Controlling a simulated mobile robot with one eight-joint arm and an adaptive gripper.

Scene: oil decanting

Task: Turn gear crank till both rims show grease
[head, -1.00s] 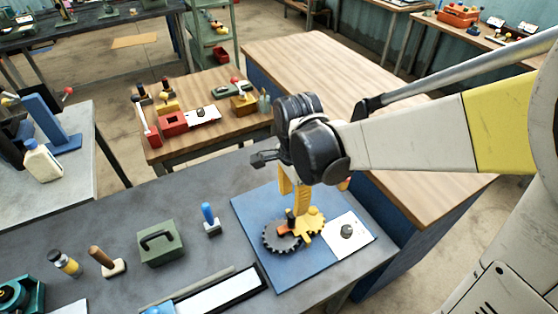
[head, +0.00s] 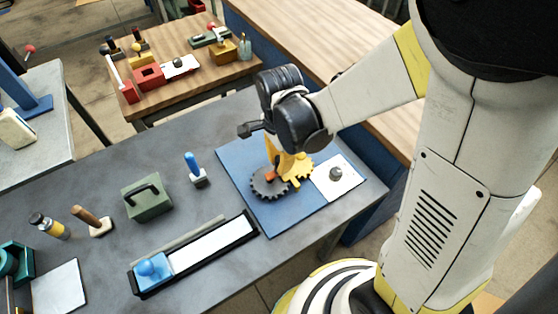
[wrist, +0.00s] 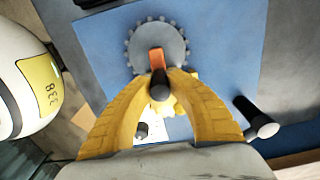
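A dark toothed gear (head: 262,190) lies on a blue mat (head: 240,170), meshed with or close beside a yellow gear (head: 301,172). The dark gear also shows in the wrist view (wrist: 150,32). An orange crank arm (wrist: 156,58) with a black upright knob (wrist: 160,91) sits over the dark gear. My gripper (head: 277,160) is down at the crank. In the wrist view, its yellow fingers (wrist: 161,80) close in on both sides of the knob and appear shut on it. The yellow gear is mostly hidden behind the fingers there. I cannot make out grease on the rims.
A white card (head: 347,187) with a grey lump (head: 336,173) lies right of the gears. A blue-handled tool (head: 192,165), a green box (head: 148,203) and a black-framed tray (head: 240,232) stand left on the grey table. The table's front edge is close.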

